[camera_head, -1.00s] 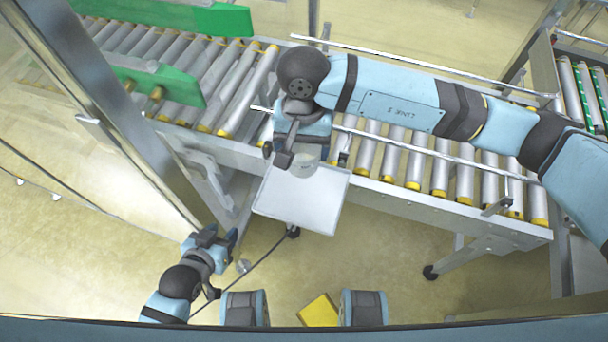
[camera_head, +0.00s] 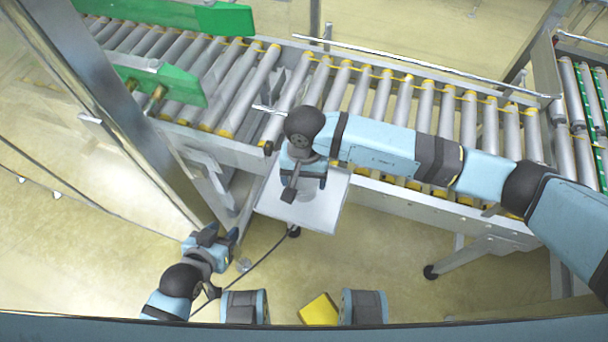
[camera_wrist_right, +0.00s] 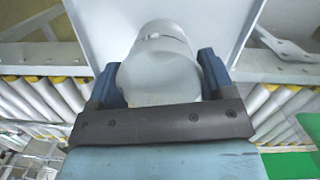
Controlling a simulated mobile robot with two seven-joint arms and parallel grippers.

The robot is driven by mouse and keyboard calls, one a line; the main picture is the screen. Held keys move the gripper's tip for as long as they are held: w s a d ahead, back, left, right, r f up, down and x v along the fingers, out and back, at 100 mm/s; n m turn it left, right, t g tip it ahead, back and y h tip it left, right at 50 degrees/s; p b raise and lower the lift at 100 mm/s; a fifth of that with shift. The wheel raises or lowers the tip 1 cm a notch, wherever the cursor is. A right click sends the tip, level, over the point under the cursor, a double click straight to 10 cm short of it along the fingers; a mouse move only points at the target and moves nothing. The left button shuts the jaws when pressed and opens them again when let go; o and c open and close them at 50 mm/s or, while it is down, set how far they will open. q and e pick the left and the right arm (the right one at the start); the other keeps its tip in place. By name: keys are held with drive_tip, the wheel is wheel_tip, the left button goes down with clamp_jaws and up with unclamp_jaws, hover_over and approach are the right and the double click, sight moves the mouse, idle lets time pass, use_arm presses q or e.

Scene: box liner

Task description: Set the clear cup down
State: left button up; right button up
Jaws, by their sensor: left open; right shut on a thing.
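The clear cup (camera_wrist_right: 160,72) is a pale, see-through cup between the two fingers of my right gripper (camera_wrist_right: 159,66) in the right wrist view. My right gripper (camera_head: 303,182) is shut on the cup above a flat white-grey platform (camera_head: 318,216) in the head view. The platform (camera_wrist_right: 110,25) lies behind the cup in the wrist view. The gripper and wrist hide most of the cup in the head view, and I cannot tell whether it touches the platform. My left gripper (camera_head: 223,243) is open and empty, low at the left, apart from the platform.
A roller conveyor (camera_head: 375,100) runs behind the platform. Green guards (camera_head: 160,82) stand on it at the left. A metal post (camera_head: 100,120) rises at the left. A yellow object (camera_head: 318,310) is at the bottom. The platform's front part is bare.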

sight(304, 186)
drive_tip(key=shift+f+b, duration=0.25)
drive_tip(key=shift+b, duration=0.05)
drive_tip(key=o, duration=0.9)
drive_tip(key=shift+r, duration=0.1)
drive_tip(key=r, duration=0.4)
drive_tip(key=w+r, duration=0.1)
drive_tip(key=r, duration=0.7)
drive_tip(key=shift+w+r, duration=0.15)
drive_tip(key=shift+w, duration=0.05)
